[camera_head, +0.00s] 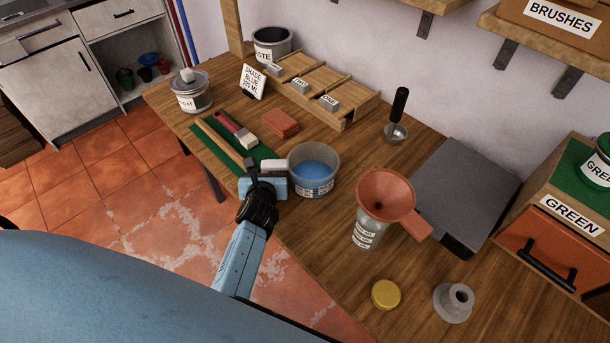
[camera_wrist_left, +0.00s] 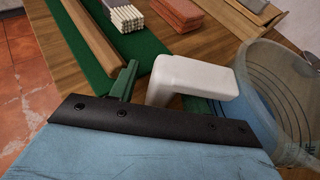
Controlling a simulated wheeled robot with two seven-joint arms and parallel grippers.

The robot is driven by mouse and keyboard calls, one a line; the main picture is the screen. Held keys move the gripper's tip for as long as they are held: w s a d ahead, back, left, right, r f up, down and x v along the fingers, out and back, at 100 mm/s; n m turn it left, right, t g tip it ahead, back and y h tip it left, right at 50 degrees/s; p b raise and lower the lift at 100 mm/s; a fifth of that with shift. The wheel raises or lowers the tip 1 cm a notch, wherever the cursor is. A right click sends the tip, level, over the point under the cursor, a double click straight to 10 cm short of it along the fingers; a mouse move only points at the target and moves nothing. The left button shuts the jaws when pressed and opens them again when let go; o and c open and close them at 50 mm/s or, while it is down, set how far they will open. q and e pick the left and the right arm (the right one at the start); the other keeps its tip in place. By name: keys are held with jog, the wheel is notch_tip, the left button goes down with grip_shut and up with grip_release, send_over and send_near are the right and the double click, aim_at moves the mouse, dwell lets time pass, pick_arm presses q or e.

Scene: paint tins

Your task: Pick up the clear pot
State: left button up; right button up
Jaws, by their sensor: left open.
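A see-through pot (camera_head: 314,170) with blue paint inside and a label on its front stands near the table's front edge. It also shows at the right of the left wrist view (camera_wrist_left: 287,100), partly cut off. A lidded tin labelled COAT (camera_head: 192,92) stands at the far left of the table. My left gripper (camera_head: 262,165) is open and empty, just left of the see-through pot. My right gripper is not in view.
A green mat (camera_head: 228,148) with a brush (camera_head: 238,130) and a wooden stick lies left of my gripper. Orange blocks (camera_head: 280,122) lie behind it. An orange funnel (camera_head: 385,194) in a labelled container, a yellow lid (camera_head: 386,294) and a grey case (camera_head: 466,190) stand to the right.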

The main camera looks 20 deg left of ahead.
pick_arm(q)
jog(key=shift+w+a+f, duration=0.1)
jog(key=shift+w+a, duration=0.1)
jog(key=shift+w, duration=0.1)
jog(key=shift+c, duration=0.2)
grip_shut()
notch_tip(320, 180, up, 10)
jog(key=p, duration=0.3)
jog(key=shift+p, duration=0.4)
